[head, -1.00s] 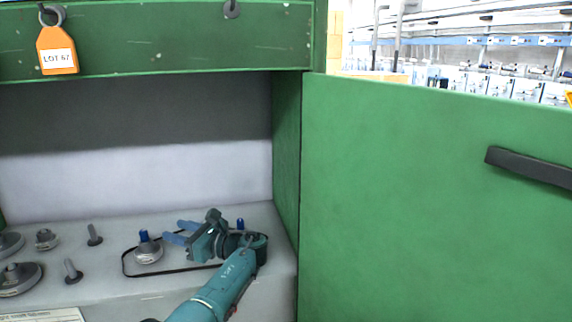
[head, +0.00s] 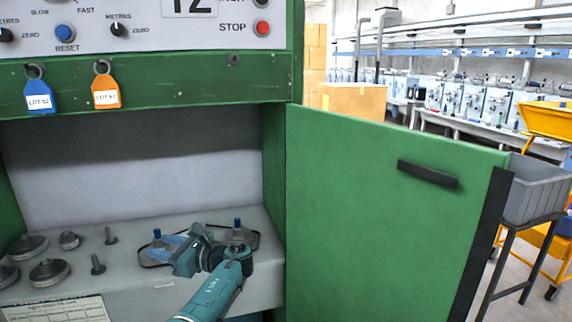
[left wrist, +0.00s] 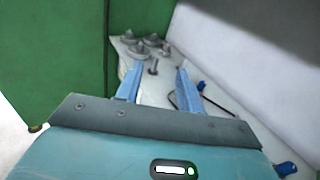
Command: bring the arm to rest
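My left arm (head: 212,293) is teal and reaches from the bottom edge into the green cabinet. Its gripper (head: 165,247) is over the pale shelf, with its blue fingers in front of the left blue-knobbed pulley. In the left wrist view the two blue fingers (left wrist: 157,86) stand apart with nothing between them. A thin black belt (head: 150,263) lies around two pulleys with blue knobs. The right pulley (head: 239,237) shows behind the gripper; the left one is mostly hidden, with its knob (head: 157,235) visible. My right gripper is not in view.
The green door (head: 390,225) stands open to the right of the arm, with a black handle. Several grey metal discs and pegs (head: 49,272) stand at the shelf's left. A grey bin (head: 535,190) on a stand is beyond the door.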

